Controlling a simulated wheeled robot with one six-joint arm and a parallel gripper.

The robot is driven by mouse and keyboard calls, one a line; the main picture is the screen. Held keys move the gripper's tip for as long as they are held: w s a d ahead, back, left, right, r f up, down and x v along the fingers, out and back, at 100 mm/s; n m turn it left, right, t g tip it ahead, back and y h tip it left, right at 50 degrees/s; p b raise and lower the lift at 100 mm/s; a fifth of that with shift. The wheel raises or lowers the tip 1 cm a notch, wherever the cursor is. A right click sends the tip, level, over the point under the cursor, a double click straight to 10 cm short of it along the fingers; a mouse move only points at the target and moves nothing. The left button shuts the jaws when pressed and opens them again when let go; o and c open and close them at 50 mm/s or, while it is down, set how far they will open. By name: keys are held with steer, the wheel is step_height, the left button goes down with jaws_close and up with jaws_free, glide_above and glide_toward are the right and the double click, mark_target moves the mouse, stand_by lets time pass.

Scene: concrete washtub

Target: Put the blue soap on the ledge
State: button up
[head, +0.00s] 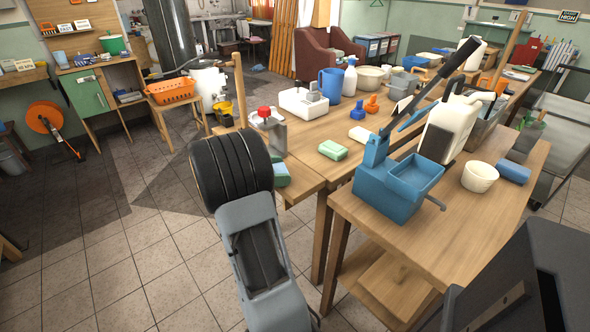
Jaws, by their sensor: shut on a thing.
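My arm reaches up from the bottom centre, and its thick black ribbed part covers the left end of the long wooden table (318,165). No gripper fingers show, so what they hold is hidden. I cannot tell whether this block is the blue soap. A green-and-blue block (281,175) shows just right of my arm's ribbed part, partly covered. I cannot make out which surface is the ledge.
A blue box with a tray (402,190) and a long black handle stands on the nearer table. A pale green block (333,150), blue jug (330,85), red-capped container (272,132) and white jug (448,125) crowd the tables. Tiled floor (120,250) is free at left.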

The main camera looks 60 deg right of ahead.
mark_target(295, 177)
steer(key=shift+r+x, duration=0.2)
steer(key=shift+x, duration=0.9)
steer(key=shift+r+x, duration=0.2)
steer(key=shift+x, duration=0.85)
steer(key=shift+s+d+f, duration=0.1)
steer(key=shift+s+d, duration=0.15)
steer(key=shift+d, duration=0.05)
steer(key=shift+w+a+f, duration=0.1)
steer(key=shift+f, duration=0.05)
steer(key=shift+f+b, duration=0.25)
steer(key=shift+b, duration=0.1)
steer(key=o, duration=0.9)
steer(key=shift+r, duration=0.1)
steer(key=shift+r, duration=0.1)
